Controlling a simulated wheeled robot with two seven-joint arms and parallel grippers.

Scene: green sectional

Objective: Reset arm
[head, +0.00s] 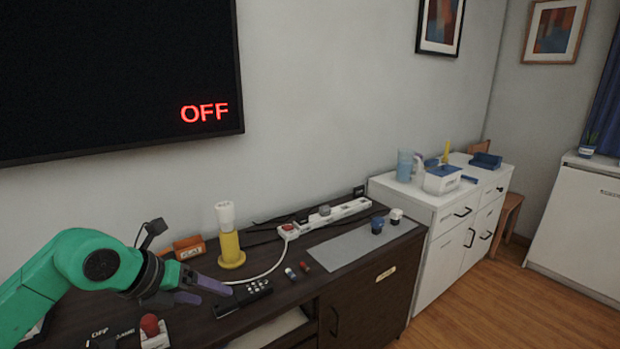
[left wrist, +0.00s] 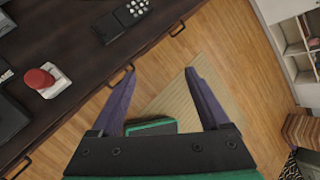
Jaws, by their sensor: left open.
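My green left arm (head: 60,270) comes in from the left in the head view, in front of the dark wood cabinet. Its gripper (head: 214,291) has purple fingers that point right. In the left wrist view the two fingers of the left gripper (left wrist: 160,74) are spread apart, with nothing between them but wood floor and a pale striped mat well below. The gripper is beside the cabinet's front edge in that view and touches nothing that I can see. My right arm and gripper are not in either view.
The dark cabinet top (left wrist: 70,50) holds a remote (head: 243,299), a red button on a white base (head: 150,326), a yellow-based white cylinder (head: 231,246), a power strip (head: 325,219) and a grey mat (head: 348,244). A white cabinet (head: 440,200) stands right. Floor (head: 500,290) is clear there.

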